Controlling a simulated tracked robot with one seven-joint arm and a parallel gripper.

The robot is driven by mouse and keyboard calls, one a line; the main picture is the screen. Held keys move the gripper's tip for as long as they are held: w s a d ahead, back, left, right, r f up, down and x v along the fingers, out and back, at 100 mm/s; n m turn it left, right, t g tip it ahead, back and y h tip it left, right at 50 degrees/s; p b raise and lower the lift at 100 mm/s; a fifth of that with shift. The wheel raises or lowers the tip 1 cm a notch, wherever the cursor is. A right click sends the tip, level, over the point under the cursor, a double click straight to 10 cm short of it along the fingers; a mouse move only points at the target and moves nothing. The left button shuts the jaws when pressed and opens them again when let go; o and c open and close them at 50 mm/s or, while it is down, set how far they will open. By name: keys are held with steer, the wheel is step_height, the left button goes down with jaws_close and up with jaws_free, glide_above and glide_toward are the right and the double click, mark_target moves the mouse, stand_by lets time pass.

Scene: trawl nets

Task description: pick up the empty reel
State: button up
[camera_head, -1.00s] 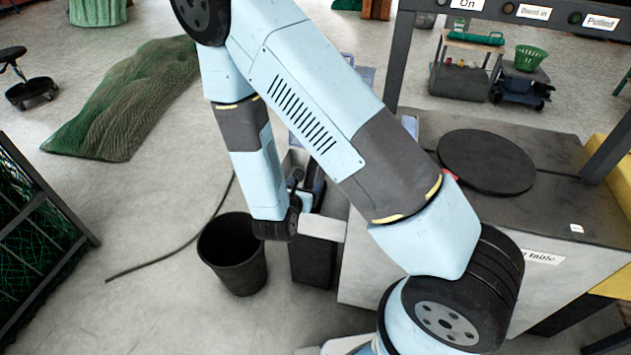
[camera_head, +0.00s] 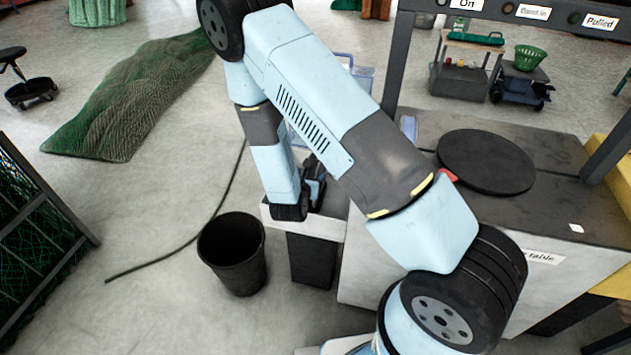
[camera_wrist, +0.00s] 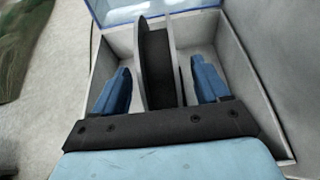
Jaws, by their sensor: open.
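The reel (camera_wrist: 158,68) stands on edge in a light grey open tray (camera_wrist: 238,65) in the wrist view. It has grey flanges and a dark core, with no line visible on the part that shows. My gripper (camera_wrist: 161,72) is open, with one blue finger on each side of the reel and clear gaps between. Its lower part is hidden behind the gripper's dark body. In the head view, my gripper (camera_head: 317,182) is over the tray (camera_head: 325,226), and the arm hides the reel there.
A black bucket (camera_head: 232,262) stands left of the tray. A table with a black disc (camera_head: 486,162) is at right. A clear blue-rimmed box (camera_wrist: 150,8) adjoins the tray's far side. A green net pile (camera_head: 125,105) lies at left; a hose (camera_head: 190,240) crosses the floor.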

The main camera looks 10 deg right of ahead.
mark_target(312, 173)
steer(key=x, duration=0.4)
steer(key=shift+w, duration=0.1)
steer(key=shift+c, duration=0.4)
jaws_close()
